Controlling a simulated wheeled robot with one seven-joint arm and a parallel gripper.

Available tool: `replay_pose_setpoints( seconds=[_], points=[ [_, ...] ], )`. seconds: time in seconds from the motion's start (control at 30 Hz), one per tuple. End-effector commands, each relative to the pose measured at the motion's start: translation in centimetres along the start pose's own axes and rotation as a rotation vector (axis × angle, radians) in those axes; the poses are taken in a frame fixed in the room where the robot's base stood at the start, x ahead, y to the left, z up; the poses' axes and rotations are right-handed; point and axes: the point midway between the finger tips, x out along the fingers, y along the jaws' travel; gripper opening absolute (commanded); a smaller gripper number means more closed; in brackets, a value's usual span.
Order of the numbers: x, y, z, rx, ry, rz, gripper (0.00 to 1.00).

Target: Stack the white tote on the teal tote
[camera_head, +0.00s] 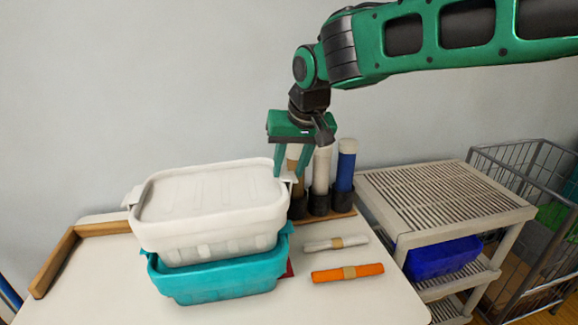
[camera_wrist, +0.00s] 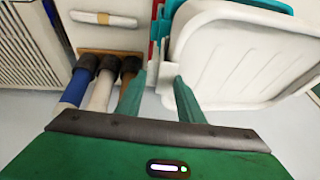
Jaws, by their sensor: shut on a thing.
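The white tote (camera_head: 210,235) has a white lid or covered top. It is directly over the teal tote (camera_head: 220,281), its lower part at the teal rim. I cannot tell whether it rests fully or is held slightly up. The teal tote stands on the table. My gripper (camera_head: 282,176) is shut on the white tote's right-end handle. In the wrist view, my gripper's fingers (camera_wrist: 160,84) are on either side of the handle of the white tote (camera_wrist: 245,55). Parts of the teal tote (camera_wrist: 268,6) show beyond it. Its inside is hidden.
A rack of upright tubes, including a blue one (camera_head: 346,168), stands close behind my gripper. A white roll (camera_head: 335,243) and an orange roll (camera_head: 347,273) lie on the table (camera_head: 350,305). A wooden edge (camera_head: 58,255) is at left. A slatted shelf (camera_head: 440,195) stands right.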

Motion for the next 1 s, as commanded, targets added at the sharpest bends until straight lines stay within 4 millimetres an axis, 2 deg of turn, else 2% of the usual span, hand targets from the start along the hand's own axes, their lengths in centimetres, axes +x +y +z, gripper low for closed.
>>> replay_pose_setpoints(
  seconds=[1.0],
  points=[
    [-0.63, -0.51, -0.08, 0.002, 0.002, 0.000, 0.00]
  ],
)
